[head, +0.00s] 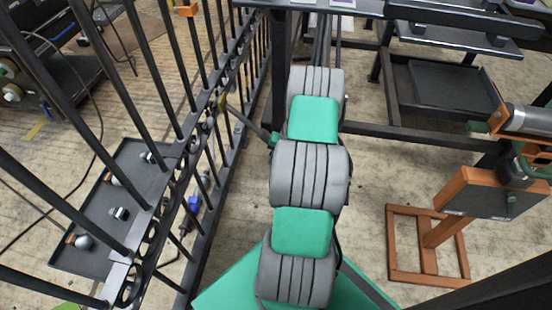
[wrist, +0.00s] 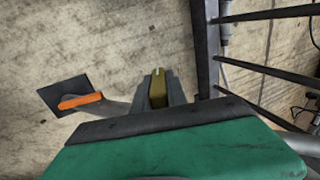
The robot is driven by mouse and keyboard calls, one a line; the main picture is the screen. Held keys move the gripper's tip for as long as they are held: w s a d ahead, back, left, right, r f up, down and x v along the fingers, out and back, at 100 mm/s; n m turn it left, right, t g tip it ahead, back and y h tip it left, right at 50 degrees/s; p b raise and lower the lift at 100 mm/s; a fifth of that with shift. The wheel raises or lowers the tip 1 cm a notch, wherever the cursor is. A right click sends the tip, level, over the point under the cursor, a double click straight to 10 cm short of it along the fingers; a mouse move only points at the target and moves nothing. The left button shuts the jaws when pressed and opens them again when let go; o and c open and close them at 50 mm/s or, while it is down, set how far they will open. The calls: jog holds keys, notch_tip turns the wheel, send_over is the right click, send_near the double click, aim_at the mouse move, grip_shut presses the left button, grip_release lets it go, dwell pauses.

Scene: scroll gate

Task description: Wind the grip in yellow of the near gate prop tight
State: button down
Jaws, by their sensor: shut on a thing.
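In the wrist view the yellow grip (wrist: 158,88) is a small olive-yellow block. My gripper (wrist: 158,95) is shut on it, with one dark finger on each side. The grip's lower end is hidden behind my green and dark wrist housing. In the head view my grey and green arm runs up the middle, and my gripper cannot be made out there. A small yellowish spot (head: 222,103) shows at the barred gate (head: 187,165); I cannot tell whether it is the same grip. How tight the grip is wound cannot be seen.
In the head view the gate's dark bars stand close to the left of my arm. An orange stand with a dark panel (head: 485,195) and a black bench frame (head: 440,85) are on the right. In the wrist view an orange bar (wrist: 80,100) lies left of my gripper.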

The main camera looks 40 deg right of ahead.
jog(key=g+h, duration=0.2)
jog(key=g, duration=0.1)
jog(key=shift+w+h+p, duration=0.1)
jog(key=shift+h+p, duration=0.2)
jog(key=shift+g+h+b, duration=0.5)
jog(key=shift+g+h, duration=0.5)
jog(key=shift+g, duration=0.4)
jog(key=c, duration=1.3)
grip_release()
jog(key=shift+r, duration=0.1)
jog(key=p+v, duration=0.2)
jog(key=v, duration=0.5)
jog(key=shift+a+r+p, duration=0.1)
jog(key=shift+r+p, duration=0.15)
jog(key=shift+p, duration=0.15)
jog(key=shift+c, duration=0.3)
